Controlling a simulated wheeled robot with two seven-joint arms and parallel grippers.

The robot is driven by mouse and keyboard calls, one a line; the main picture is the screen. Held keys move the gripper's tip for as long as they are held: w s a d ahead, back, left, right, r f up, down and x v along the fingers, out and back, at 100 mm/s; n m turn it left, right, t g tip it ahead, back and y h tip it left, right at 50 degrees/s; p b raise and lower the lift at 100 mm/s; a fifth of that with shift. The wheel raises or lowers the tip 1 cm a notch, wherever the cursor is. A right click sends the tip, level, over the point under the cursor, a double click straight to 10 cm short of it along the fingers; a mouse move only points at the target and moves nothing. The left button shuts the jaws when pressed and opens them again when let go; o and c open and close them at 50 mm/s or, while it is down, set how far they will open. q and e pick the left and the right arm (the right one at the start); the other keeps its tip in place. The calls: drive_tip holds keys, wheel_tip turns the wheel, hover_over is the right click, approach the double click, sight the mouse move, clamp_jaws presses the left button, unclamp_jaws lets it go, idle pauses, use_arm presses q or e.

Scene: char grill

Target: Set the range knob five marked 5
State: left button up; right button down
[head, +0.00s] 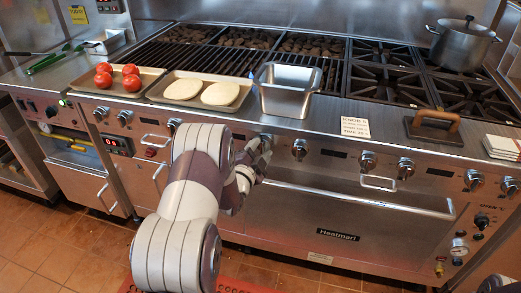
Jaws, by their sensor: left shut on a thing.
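My left gripper (259,154) is at the front panel of the range, its arm coming up from the bottom left. It is shut on a silver range knob (266,139), which its fingers partly cover. I cannot read a number or pointer on this knob. Another silver knob (299,149) is just right of the gripper. Further right on the panel are the knobs (368,160) and (405,168). A small white card (355,127) on the ledge has the word KNOB on it; its smaller print is hard to read. My right gripper is not in view.
A steel pan (286,103) stands on the ledge above the gripper. Trays with tomatoes (104,80) and flat breads (182,89) lie left of it. A grill press (434,127) is right. The oven door handle (360,201) juts out below.

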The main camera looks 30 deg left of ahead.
use_arm(q)
drive_tip(key=shift+f, duration=0.1)
drive_tip(key=n+b, duration=0.1)
drive_tip(key=n, duration=0.2)
drive_tip(key=shift+n, duration=0.4)
drive_tip(key=n+b, duration=0.1)
drive_tip(key=n, duration=0.3)
drive_tip(key=shift+f+n+t+y+b, duration=0.1)
drive_tip(key=shift+n+t+y+b, duration=0.25)
drive_tip(key=shift+n+t+y, duration=0.05)
drive_tip(key=n+y+b, duration=0.1)
drive_tip(key=n, duration=0.5)
drive_tip(key=shift+n+y+b, duration=0.3)
drive_tip(key=shift+n+y, duration=0.1)
drive_tip(key=shift+n, duration=2)
drive_tip(key=o, duration=1)
drive_tip(key=shift+o, duration=0.2)
